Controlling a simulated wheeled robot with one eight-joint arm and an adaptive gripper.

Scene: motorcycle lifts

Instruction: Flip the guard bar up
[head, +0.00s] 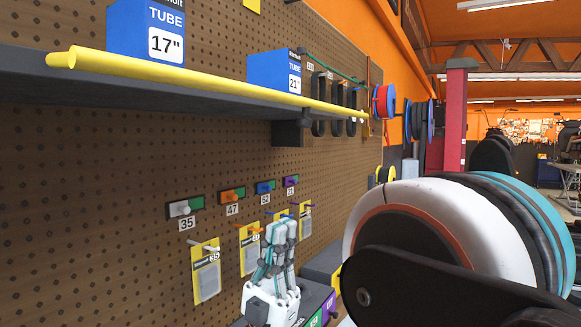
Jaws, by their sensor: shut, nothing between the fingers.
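The guard bar (200,83) is a long yellow round bar in the head view. It runs along the front edge of the dark shelf (190,104), from a bent end at the upper left to the far end near the blue and red spools. It lies low, at about shelf level, in front of the blue boxes. My gripper (283,229) is white with teal and dark fingers, in the lower middle. Its fingers point up and are together, with nothing seen between them. It is below the bar in the picture and apart from it, in front of the pegboard.
Blue tube boxes (145,32) and (274,70) stand on the shelf; black tubes hang farther along. Numbered hooks (184,208) and yellow-edged packets (206,272) are on the pegboard (90,210) near my gripper. A red post (455,118) stands beyond at the right.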

